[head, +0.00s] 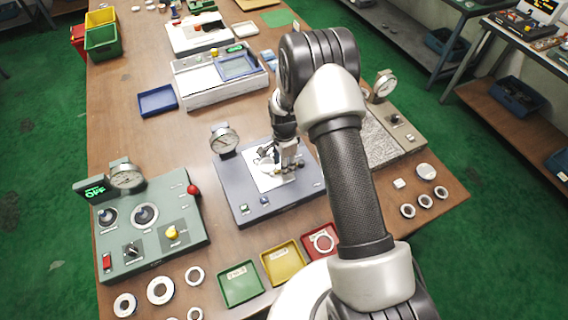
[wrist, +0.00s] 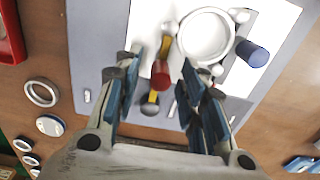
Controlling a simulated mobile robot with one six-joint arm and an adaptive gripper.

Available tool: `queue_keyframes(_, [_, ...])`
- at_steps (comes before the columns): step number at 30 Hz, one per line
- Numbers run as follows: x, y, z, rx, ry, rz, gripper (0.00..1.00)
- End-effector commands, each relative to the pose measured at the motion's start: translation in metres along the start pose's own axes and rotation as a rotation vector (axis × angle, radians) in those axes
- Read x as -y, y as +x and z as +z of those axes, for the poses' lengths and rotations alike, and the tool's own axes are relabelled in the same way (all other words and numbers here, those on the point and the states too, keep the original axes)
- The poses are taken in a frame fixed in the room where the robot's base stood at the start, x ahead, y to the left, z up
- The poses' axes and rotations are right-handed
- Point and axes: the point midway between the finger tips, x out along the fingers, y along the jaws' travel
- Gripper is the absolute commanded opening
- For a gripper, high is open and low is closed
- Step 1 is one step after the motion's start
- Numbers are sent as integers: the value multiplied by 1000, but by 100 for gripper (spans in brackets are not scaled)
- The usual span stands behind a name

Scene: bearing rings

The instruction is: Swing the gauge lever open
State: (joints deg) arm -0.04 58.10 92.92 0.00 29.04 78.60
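The gauge station (head: 240,190) is a grey-blue block with a white plate and a round dial (head: 225,140) at its back left. In the wrist view, a white ring (wrist: 206,12) lies on the white plate (wrist: 150,14). A lever-like part with a red sleeve (wrist: 160,75), yellow bands and a dark rounded end (wrist: 150,109) sits beside the ring; it looks like the gauge lever. My gripper (wrist: 163,66) is open, its blue-padded fingers on either side of this part. I cannot tell whether they touch it. In the head view my gripper (head: 287,160) is over the station, partly hiding the plate.
A blue cylindrical knob (wrist: 252,54) stands right of the ring. A green control box (head: 150,235) with a red ball is at the left. Green (head: 240,300), yellow (head: 283,281) and red (head: 333,256) trays and loose rings (head: 160,290) lie in front. A grey stone-topped station (head: 385,150) is right.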

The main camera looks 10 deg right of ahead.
Motion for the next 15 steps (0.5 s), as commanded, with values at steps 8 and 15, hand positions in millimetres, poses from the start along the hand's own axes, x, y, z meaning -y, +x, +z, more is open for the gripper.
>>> queue_keyframes(8, [1,3,0,0,0,-2,38])
queue_keyframes(15, [0,3,0,0,0,-1,25])
